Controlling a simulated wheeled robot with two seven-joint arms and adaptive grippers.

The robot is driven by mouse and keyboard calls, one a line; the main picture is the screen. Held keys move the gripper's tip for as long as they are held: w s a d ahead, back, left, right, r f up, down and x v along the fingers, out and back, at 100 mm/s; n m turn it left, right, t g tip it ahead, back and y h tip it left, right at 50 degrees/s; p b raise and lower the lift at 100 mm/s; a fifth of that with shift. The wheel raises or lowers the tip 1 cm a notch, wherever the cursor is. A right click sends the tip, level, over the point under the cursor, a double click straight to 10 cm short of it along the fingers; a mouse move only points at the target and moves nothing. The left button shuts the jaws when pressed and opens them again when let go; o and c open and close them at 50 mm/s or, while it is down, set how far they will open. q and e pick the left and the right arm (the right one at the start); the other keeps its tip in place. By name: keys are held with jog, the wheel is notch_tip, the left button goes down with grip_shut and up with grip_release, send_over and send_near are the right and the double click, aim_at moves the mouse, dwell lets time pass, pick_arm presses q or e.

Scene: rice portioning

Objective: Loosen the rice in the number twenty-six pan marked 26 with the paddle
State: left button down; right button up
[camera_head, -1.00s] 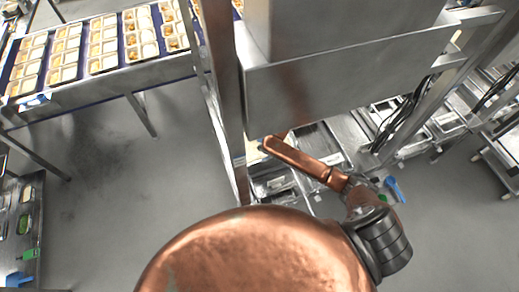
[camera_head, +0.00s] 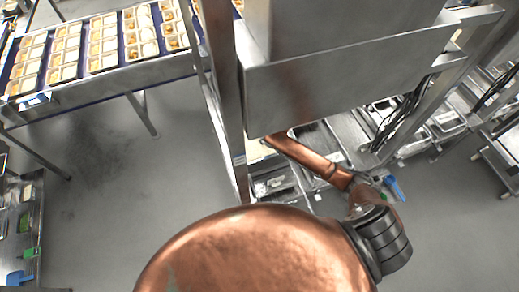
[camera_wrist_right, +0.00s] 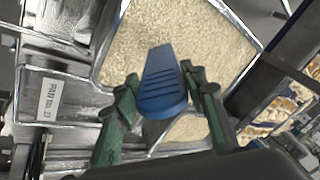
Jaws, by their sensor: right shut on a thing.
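In the right wrist view my right gripper (camera_wrist_right: 160,105), with green fingers, is shut on the blue grip of the paddle (camera_wrist_right: 163,82). The paddle's far end is not clearly seen. A steel pan of pale rice (camera_wrist_right: 165,35) lies behind and beyond the paddle; I cannot tell whether the paddle touches the rice. A second patch of rice (camera_wrist_right: 188,130) shows below the paddle. A white pan label (camera_wrist_right: 48,100) is at the left, its number too small to read surely. My left gripper is not in view.
The steel housing (camera_head: 340,85) and its upright post (camera_head: 222,90) stand close to my right forearm. A conveyor with food trays (camera_head: 100,75) runs at the upper left. The grey floor (camera_head: 130,175) is clear at centre left.

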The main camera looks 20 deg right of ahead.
jog(key=shift+r, duration=3.15)
jog(key=shift+a, duration=0.1)
